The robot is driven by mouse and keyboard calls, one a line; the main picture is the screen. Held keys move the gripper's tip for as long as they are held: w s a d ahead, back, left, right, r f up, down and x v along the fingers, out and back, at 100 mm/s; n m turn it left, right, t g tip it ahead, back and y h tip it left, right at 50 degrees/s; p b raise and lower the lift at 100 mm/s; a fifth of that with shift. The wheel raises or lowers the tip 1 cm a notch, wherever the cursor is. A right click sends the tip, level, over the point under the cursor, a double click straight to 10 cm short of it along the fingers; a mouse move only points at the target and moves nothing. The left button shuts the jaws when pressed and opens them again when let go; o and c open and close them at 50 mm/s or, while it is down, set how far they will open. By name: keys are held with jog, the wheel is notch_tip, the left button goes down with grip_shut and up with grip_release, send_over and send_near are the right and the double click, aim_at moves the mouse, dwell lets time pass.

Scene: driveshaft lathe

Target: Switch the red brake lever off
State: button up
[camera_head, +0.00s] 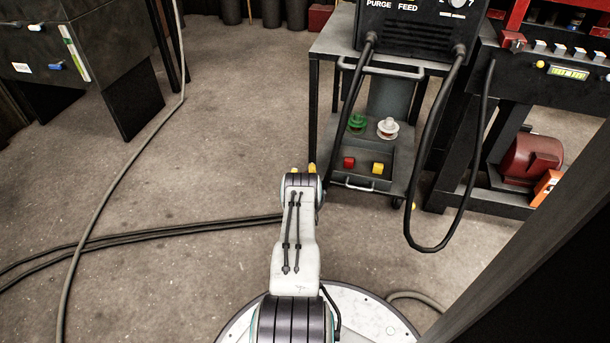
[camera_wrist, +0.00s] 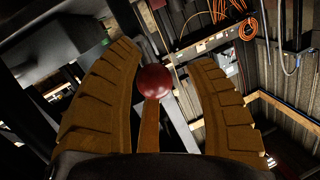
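In the wrist view, a dark red ball knob (camera_wrist: 154,81) sits between the two yellow-brown fingers of my gripper (camera_wrist: 163,55). A brownish bar (camera_wrist: 150,125) shows below the knob, between the fingers; whether it belongs to the lever I cannot tell. The fingers are spread, with a gap on both sides of the knob; the left finger looks closer to it. In the head view only the yellow tips of my gripper (camera_head: 311,169) show past the end of my arm. The brake lever cannot be made out there.
A cart (camera_head: 330,45) with a black welder (camera_head: 408,25) stands ahead, with cables hanging from it. A dark machine (camera_head: 85,60) is at the upper left. A dark beam (camera_head: 540,250) fills the lower right. Hoses (camera_head: 130,160) cross the open floor at left.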

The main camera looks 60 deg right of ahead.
jog(key=shift+s+f, duration=0.15)
jog(key=shift+a, duration=0.15)
jog(key=shift+s+a, duration=0.35)
jog(key=shift+a, duration=0.2)
jog(key=shift+v, duration=5.2)
jog(key=shift+r, duration=0.2)
